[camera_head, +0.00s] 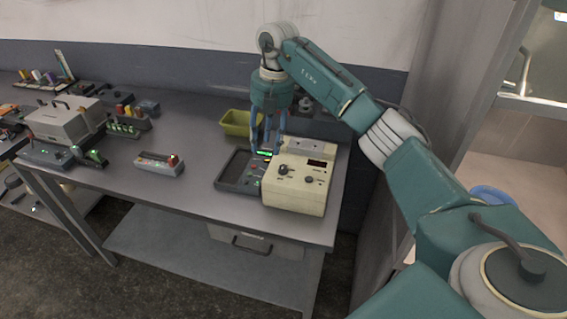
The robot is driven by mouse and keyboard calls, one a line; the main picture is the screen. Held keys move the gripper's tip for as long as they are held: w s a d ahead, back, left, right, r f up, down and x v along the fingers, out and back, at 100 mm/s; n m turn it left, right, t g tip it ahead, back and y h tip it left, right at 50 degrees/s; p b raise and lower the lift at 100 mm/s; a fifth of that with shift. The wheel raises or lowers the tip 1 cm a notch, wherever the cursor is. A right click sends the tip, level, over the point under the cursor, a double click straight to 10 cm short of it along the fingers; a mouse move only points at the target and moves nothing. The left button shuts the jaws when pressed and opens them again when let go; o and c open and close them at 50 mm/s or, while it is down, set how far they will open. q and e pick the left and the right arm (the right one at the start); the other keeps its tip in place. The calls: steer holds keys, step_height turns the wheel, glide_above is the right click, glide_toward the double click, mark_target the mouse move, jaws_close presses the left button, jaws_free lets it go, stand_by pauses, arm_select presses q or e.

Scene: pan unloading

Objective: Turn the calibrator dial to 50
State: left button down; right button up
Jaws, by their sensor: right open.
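The calibrator (297,188) is a cream box with a dark display and dark knobs on its top face. It stands near the right end of the grey table. A dark dial (283,170) sits on the left of its face; its reading is too small to tell. A dark device (238,172) with a green lit display and coloured buttons lies against the calibrator's left side. My right gripper (267,148) points down with its blue fingers apart, above the dark device and just left of the calibrator. It looks empty. My left gripper is not in view.
A yellow-green bin (236,124) stands behind the dark device. A small grey device with a red part (160,164) lies left of it on the table (200,190). A grey case (66,118) and several coloured items crowd the left end. A wall runs behind.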

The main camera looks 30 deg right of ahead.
mark_target(283, 166)
steer(key=s+d+r+m+h, duration=0.1)
steer(key=s+d+r, duration=0.1)
steer(key=d, duration=0.2)
steer(key=shift+g, duration=0.4)
step_height(283, 166, down, 10)
steer(key=p, duration=0.3)
steer(key=shift+r+p, duration=0.25)
steer(key=shift+p, duration=0.15)
steer(key=shift+f, duration=0.7)
jaws_close()
